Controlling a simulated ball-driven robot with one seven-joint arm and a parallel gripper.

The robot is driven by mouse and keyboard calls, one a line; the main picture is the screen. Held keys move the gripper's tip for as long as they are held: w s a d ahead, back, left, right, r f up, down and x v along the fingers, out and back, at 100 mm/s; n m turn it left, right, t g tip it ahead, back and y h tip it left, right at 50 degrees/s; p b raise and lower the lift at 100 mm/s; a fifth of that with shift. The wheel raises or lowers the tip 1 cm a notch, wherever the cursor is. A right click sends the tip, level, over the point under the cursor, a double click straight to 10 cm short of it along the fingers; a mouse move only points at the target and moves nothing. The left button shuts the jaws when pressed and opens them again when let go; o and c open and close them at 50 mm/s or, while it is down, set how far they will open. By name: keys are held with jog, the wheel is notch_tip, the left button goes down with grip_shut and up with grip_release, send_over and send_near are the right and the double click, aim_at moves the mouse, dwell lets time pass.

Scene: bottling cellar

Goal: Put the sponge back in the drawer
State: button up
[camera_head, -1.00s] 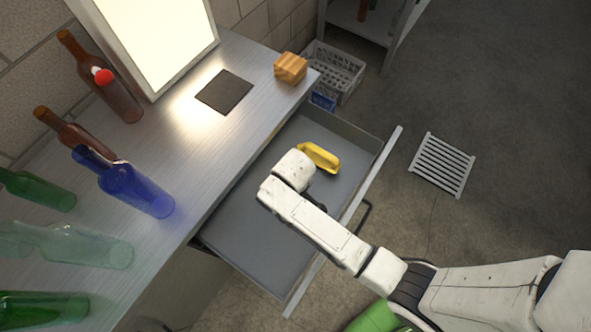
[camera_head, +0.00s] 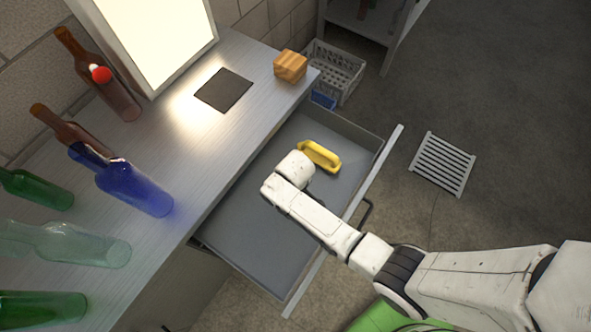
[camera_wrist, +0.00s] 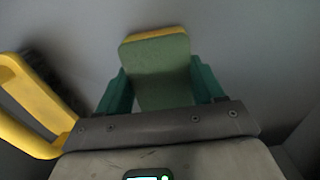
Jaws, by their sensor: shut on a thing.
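The sponge (camera_wrist: 160,68), green with a yellow layer at its far edge, is between the two green fingers of my gripper (camera_wrist: 160,90) in the wrist view. My gripper is shut on it. The drawer (camera_head: 262,225) is pulled open under the counter, with a grey floor. My wrist is over the drawer in the head view and hides the fingers and the sponge. I cannot tell whether the sponge touches the drawer floor.
A yellow handled object (camera_head: 321,156) lies in the drawer beside my wrist; it also shows at left in the wrist view (camera_wrist: 30,105). Several bottles, a lit panel (camera_head: 150,35), a dark mat (camera_head: 224,90) and a wooden block (camera_head: 290,66) are on the counter (camera_head: 185,135).

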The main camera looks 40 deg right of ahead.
jog(key=o, duration=1)
notch_tip(320, 180, up, 12)
jog(key=p, duration=0.1)
jog(key=s+d+r+m, duration=0.1)
jog(key=s+d+r, duration=0.1)
jog(key=s, duration=0.3)
jog(key=s+d+r+m, duration=0.2)
jog(key=s+d+r, duration=0.1)
jog(key=s, duration=0.3)
jog(key=s+d+r+m+t, duration=0.1)
jog(key=s+d+r, duration=0.1)
jog(key=s+r, duration=0.2)
jog(key=shift+s+d+r, duration=0.4)
jog(key=shift+s, duration=0.25)
